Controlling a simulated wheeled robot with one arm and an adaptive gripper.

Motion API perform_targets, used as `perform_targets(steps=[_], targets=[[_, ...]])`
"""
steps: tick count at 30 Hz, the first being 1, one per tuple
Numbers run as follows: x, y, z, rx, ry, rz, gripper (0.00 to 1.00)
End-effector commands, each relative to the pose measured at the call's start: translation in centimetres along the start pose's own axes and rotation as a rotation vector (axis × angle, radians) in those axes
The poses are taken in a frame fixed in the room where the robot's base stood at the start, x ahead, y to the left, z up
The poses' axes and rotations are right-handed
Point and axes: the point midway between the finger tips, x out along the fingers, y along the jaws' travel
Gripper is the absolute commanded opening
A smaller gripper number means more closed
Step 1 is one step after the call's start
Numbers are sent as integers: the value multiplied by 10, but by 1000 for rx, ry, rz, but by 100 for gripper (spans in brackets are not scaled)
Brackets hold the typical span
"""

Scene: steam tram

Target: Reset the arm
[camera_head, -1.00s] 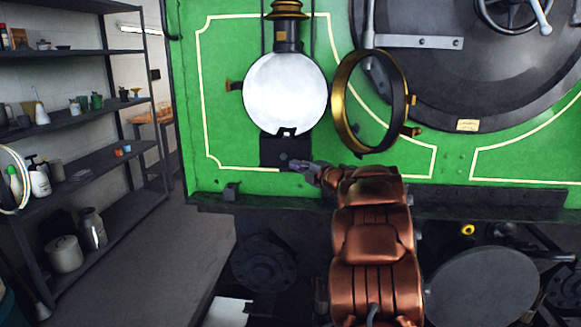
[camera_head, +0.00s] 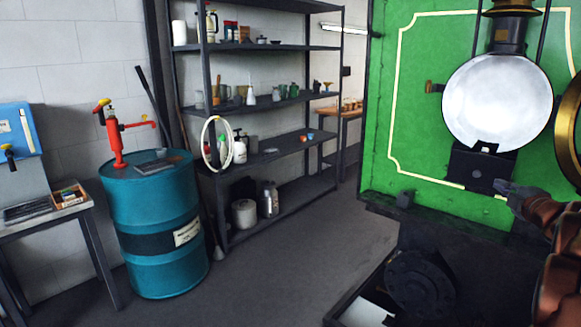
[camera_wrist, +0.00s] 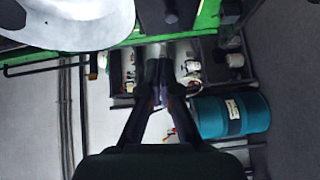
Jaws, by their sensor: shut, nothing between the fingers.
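My copper-coloured arm enters the head view at the lower right. My gripper (camera_head: 506,188) is at its end, just below and right of the dark bracket under the round white lamp (camera_head: 497,103) on the green tram front. I cannot tell whether it touches the bracket. In the wrist view my gripper (camera_wrist: 158,98) shows its two dark fingers converging at the tips, shut and empty. The white lamp face (camera_wrist: 75,22) fills the upper left of the wrist view.
A dark shelf (camera_head: 262,106) with jugs and bottles stands left of the green tram front (camera_head: 392,120). A teal drum (camera_head: 155,225) with a red pump (camera_head: 116,140) stands further left, beside a small table (camera_head: 40,205). The grey floor (camera_head: 290,265) between is clear.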

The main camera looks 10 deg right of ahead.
Motion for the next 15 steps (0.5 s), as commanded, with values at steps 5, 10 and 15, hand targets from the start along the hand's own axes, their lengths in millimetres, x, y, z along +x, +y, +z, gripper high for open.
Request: perform_targets(steps=[5,10,15], targets=[[1,16,-24,137,-186,-28,0],[-19,13,-49,293,-359,-73,0],[-48,-13,-79,473,-515,-155,0]])
